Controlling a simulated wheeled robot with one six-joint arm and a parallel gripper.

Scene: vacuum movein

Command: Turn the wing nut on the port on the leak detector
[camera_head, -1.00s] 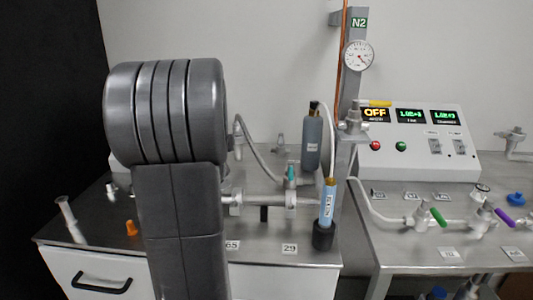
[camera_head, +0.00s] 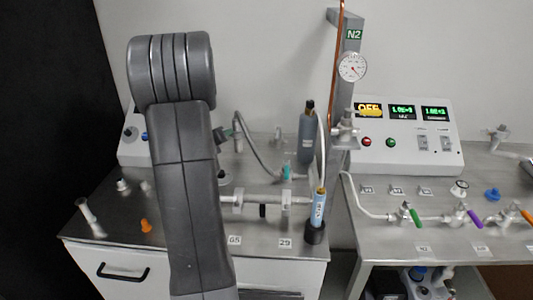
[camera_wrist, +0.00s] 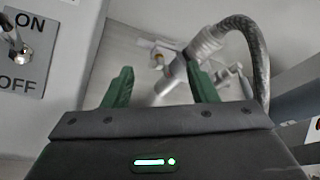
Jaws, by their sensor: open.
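My gripper (camera_wrist: 157,75) shows in the wrist view as two green fingers standing apart, with nothing gripped. Past the right finger is a grey metal port fitting (camera_wrist: 172,82), joined to a ribbed collar and braided hose (camera_wrist: 250,45). A grey housing (camera_wrist: 75,55) with an ON/OFF switch (camera_wrist: 16,48) stands at the left. In the head view a pale box with knobs (camera_head: 131,142), possibly the leak detector, is partly hidden behind my arm.
A grey hose (camera_head: 256,152), a horizontal pipe (camera_head: 265,198), a dark bottle (camera_head: 306,135) and a blue-labelled cylinder (camera_head: 318,208) crowd the bench right of my arm. A control box (camera_head: 405,150) stands on the right bench. An orange cone (camera_head: 145,225) lies front left.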

